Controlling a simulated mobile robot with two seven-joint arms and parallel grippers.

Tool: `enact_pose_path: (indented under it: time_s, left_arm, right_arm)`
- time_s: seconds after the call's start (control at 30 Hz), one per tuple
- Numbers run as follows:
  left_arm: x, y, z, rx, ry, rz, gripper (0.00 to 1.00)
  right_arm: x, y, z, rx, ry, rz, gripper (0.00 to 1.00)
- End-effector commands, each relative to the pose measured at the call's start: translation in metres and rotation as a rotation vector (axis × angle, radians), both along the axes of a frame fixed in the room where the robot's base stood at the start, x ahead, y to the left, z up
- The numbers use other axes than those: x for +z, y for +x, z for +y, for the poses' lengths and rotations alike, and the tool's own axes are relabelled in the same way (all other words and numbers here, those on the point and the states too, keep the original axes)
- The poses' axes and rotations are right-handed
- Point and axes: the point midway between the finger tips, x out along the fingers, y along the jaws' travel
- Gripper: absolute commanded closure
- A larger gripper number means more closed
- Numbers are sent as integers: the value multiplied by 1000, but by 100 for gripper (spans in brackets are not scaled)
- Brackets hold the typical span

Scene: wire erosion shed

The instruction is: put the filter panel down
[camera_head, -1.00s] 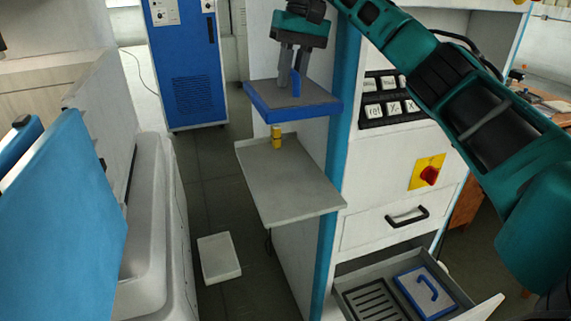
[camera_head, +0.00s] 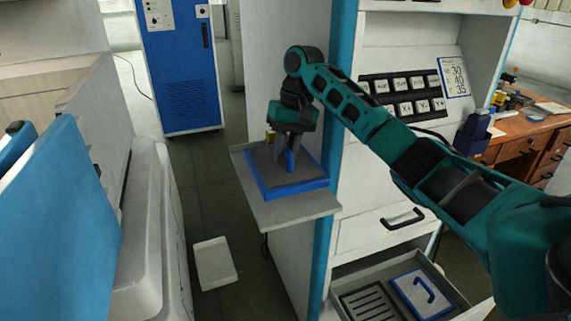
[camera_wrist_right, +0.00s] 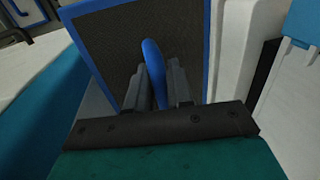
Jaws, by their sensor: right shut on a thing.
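The filter panel (camera_head: 262,176) is a flat grey square with a blue rim and a blue handle on top. In the head view it is level, at or just above the grey side shelf (camera_head: 300,212); I cannot tell whether it touches. My right gripper (camera_head: 285,162) points down and is shut on the blue handle. The right wrist view shows the handle (camera_wrist_right: 153,70) between the two fingers (camera_wrist_right: 160,90), with the panel's dark mesh face (camera_wrist_right: 108,50) beyond. My left gripper is not in view.
A small yellow object (camera_head: 269,137) stands at the shelf's back corner, partly hidden. A white tray (camera_head: 214,262) lies on the floor. A blue cabinet (camera_head: 180,85) stands behind.

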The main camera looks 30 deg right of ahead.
Motion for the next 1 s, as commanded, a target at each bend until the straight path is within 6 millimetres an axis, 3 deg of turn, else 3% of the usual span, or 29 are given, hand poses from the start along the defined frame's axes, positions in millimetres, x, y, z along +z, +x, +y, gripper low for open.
enact_pose_path:
  time_s: [0.23,0.6,0.63,0.87,1.0]
  left_arm:
    - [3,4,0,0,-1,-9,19]
    - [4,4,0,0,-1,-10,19]
    - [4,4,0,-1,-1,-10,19]
    - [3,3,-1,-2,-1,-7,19]
    - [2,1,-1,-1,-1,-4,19]
  right_arm:
    - [-35,-1,0,1,-1,2,100]
    - [-39,0,0,1,0,1,100]
    - [-39,0,0,0,0,1,76]
    - [-39,0,0,1,0,2,54]
    - [-39,0,0,1,0,1,53]
